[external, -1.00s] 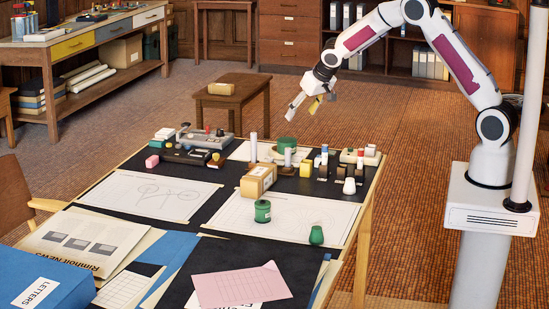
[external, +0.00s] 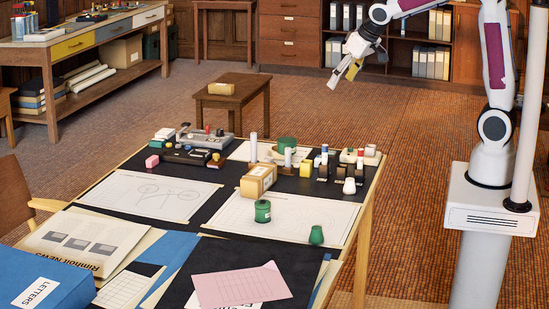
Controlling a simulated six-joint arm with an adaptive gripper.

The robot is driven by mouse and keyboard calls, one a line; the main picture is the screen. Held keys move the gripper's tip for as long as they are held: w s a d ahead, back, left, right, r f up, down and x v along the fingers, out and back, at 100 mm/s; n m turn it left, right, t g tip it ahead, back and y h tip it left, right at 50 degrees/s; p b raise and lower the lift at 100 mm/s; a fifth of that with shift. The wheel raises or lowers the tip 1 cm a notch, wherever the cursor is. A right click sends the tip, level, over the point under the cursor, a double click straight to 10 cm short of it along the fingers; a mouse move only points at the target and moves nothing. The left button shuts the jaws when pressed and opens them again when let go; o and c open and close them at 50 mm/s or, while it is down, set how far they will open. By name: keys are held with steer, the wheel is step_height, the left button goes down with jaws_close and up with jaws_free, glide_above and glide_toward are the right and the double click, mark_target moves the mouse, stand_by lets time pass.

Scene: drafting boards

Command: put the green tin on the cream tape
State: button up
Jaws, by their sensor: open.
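The green tin (external: 262,211), a short cylinder with a pale label, stands upright on the right-hand drawing sheet near the middle of the table. I cannot pick out the cream tape for certain; small pale items (external: 360,156) stand at the table's back right, too small to tell apart. My gripper (external: 344,77) is open and empty, high up beyond the back right of the table, far from the tin.
A tan box (external: 258,181) stands just behind the tin. A wide green round item (external: 287,143) and several small blocks crowd the back. The left drawing sheet (external: 150,195) is clear.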

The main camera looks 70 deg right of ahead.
mark_target(287, 146)
steer(key=s+a+n+y, duration=0.1)
steer(key=s+a, duration=0.3)
steer(key=s, duration=0.5)
steer(key=s+a+n, duration=0.1)
steer(key=s+a, duration=0.3)
steer(key=s, duration=0.4)
steer(key=s+a+n+y, duration=0.1)
steer(key=s+a+n, duration=0.1)
steer(key=s, duration=0.7)
steer(key=shift+s+a+r+y, duration=0.3)
steer(key=shift+a+r, duration=0.1)
steer(key=shift+a, duration=0.5)
steer(key=shift+o, duration=0.4)
steer(key=shift+w, duration=0.1)
